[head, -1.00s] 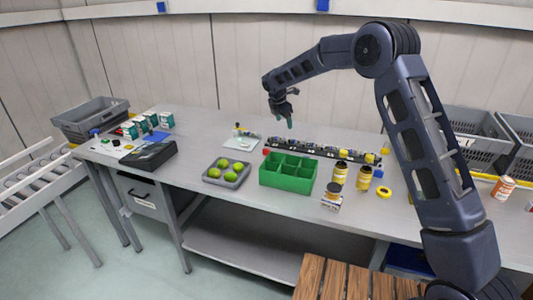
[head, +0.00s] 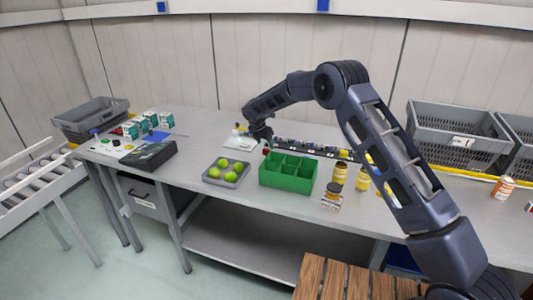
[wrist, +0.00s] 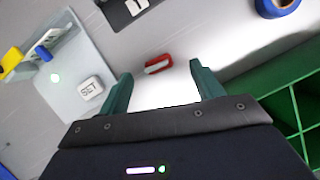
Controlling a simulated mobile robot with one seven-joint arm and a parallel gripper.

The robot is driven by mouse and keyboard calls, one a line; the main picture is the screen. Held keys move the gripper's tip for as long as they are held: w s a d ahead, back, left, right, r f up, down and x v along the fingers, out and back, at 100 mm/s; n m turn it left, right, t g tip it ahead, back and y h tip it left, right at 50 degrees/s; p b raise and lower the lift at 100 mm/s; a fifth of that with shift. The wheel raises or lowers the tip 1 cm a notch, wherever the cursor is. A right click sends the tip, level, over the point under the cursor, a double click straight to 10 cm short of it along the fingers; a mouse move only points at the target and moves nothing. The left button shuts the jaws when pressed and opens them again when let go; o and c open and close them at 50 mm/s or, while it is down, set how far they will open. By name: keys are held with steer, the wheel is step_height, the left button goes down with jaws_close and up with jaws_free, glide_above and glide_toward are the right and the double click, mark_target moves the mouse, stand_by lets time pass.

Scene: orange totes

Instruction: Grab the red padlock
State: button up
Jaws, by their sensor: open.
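The red padlock (wrist: 158,64) lies on the grey table just beyond my fingertips in the wrist view, near the middle of the gap between them. Its body is red with a pale strip. A small red patch that looks like it shows in the head view (head: 266,151), by the green bin's back left corner. My gripper (wrist: 163,85) is open, with its two teal fingers apart and nothing held. In the head view my gripper (head: 264,140) is low over the table behind the green bin, and its fingertips are hard to make out.
The green divided bin (head: 287,184) stands close on the right. A pale board (wrist: 70,75) with a white SET block (wrist: 91,88) lies to the left. A blue ring (wrist: 276,6) and a dark item (wrist: 128,14) lie beyond. A grey tray (head: 213,180) holds several green fruits.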

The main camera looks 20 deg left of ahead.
mark_target(267, 149)
steer(key=shift+x, duration=2.6)
steer(key=shift+a, duration=0.15)
steer(key=c, duration=1.1)
steer(key=shift+r, duration=0.1)
